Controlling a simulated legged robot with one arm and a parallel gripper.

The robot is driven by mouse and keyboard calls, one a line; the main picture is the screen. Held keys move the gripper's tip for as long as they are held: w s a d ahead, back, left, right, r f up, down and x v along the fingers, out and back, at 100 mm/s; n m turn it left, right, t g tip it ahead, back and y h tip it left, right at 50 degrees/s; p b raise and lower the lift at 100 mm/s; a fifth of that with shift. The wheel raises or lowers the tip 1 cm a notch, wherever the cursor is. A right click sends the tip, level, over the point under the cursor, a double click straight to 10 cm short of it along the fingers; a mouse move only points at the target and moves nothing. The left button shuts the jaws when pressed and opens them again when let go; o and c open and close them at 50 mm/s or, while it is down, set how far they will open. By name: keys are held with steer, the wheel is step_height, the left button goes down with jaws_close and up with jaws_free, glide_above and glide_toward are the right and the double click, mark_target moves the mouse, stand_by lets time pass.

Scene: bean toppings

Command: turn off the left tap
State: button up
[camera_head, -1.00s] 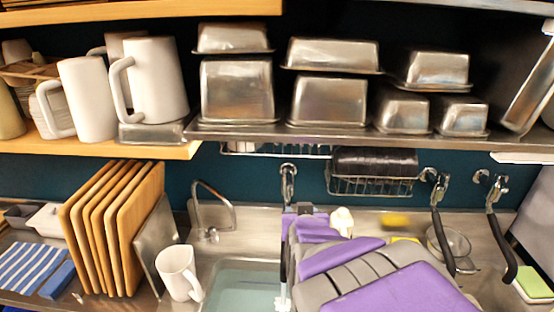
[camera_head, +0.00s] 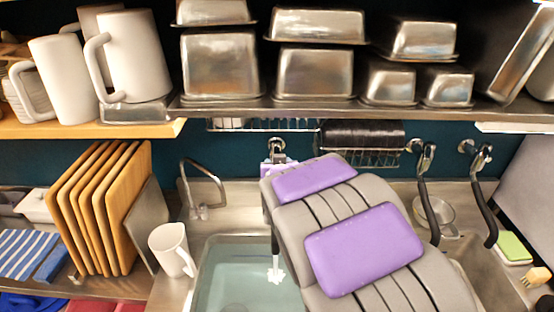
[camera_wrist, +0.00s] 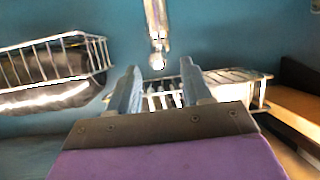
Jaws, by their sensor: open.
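The left tap (camera_head: 277,150) is a metal fitting on the blue wall above the sink. Its lower part is hidden behind my arm and gripper. A white stream of water (camera_head: 276,262) falls into the sink (camera_head: 225,275). In the wrist view, which looks upside down, the tap (camera_wrist: 155,28) comes down from the top edge, its rounded end just beyond my fingertips. In the head view my arm hides most of the gripper.
A metal shelf (camera_head: 330,108) with steel containers overhangs the wall. A wire rack (camera_head: 360,155) hangs right of the tap. Two more wall fittings with dark hanging parts (camera_head: 428,205) are farther right.

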steer(key=shift+x, duration=3.5)
steer(key=shift+d, duration=0.1)
jaws_close()
